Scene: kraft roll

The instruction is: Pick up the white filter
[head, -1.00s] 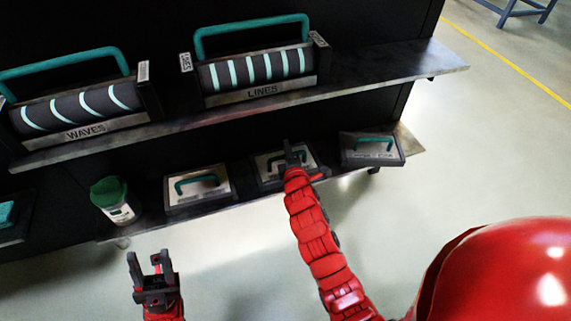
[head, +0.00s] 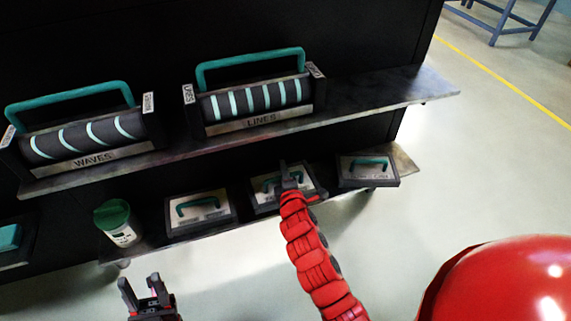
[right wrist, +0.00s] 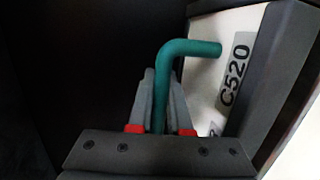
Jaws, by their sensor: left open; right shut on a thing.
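Three flat white panels in dark frames, each with a green handle, sit on the lower shelf: a left one (head: 190,222), a middle one (head: 262,200) and a right one (head: 350,177). My right gripper (head: 286,171) is at the middle panel, partly hiding it. In the right wrist view my right gripper (right wrist: 160,100) is shut on the green handle (right wrist: 195,48) of a white panel (right wrist: 228,65) marked C520. The panel still appears to rest on the shelf. My left gripper (head: 140,286) is open and empty, in front of the lower shelf.
A white canister with a green lid (head: 113,215) stands on the lower shelf at left. The upper shelf (head: 375,92) holds rollers marked WAVES (head: 80,140) and LINES (head: 253,100) with green handles. Open floor (head: 480,180) lies to the right.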

